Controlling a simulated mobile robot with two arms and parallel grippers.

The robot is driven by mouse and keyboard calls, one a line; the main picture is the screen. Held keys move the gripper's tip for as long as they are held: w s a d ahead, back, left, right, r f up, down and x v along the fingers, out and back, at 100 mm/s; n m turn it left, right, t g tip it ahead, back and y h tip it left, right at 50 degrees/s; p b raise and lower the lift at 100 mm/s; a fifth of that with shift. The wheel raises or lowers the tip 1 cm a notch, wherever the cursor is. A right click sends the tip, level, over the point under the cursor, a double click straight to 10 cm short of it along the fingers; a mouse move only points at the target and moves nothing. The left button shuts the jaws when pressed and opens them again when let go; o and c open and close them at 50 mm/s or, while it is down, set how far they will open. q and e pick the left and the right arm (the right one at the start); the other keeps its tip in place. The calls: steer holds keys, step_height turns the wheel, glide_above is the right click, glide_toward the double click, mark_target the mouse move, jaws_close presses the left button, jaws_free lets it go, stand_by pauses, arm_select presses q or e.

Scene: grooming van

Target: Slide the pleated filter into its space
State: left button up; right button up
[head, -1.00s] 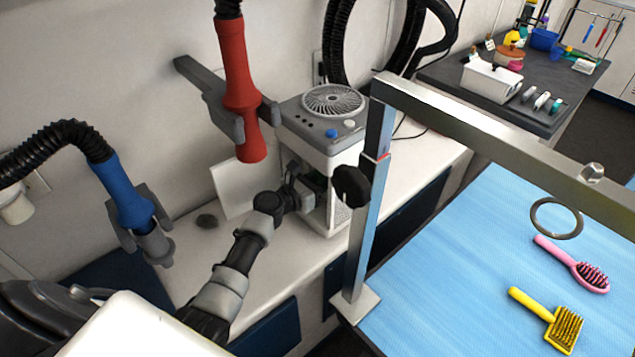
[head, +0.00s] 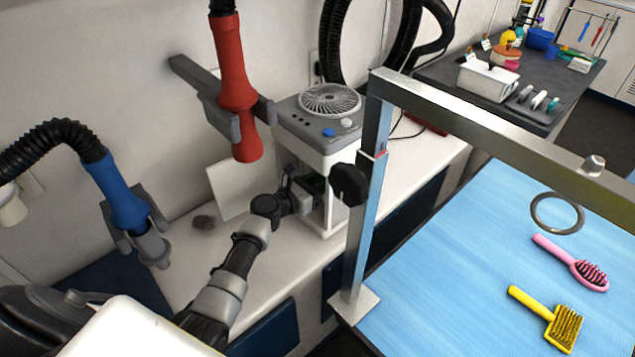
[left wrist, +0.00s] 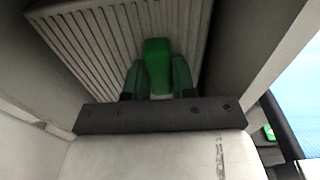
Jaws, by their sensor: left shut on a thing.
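The white filter unit (head: 347,150) with a grey top and round fan grille stands on the white counter, its left side open. My left gripper (head: 308,190) is at that opening, partly inside it. In the left wrist view, my left gripper (left wrist: 157,78) is shut on the green tab (left wrist: 157,58) of the pleated filter (left wrist: 90,45). The pale pleats lie beyond the fingers, with pale walls on both sides. In the head view the filter is mostly hidden by my gripper and the housing; I cannot tell how deep it sits. My right gripper is out of view.
A white panel (head: 228,188) leans left of the unit. A red dryer nozzle (head: 235,90) hangs close above, and a blue one (head: 125,205) is further left. A metal post (head: 362,235) stands right of the unit, beside the blue grooming table (head: 450,260).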

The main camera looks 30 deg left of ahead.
arm_select(q)
steer(key=o, duration=1)
steer(key=shift+s, duration=0.15)
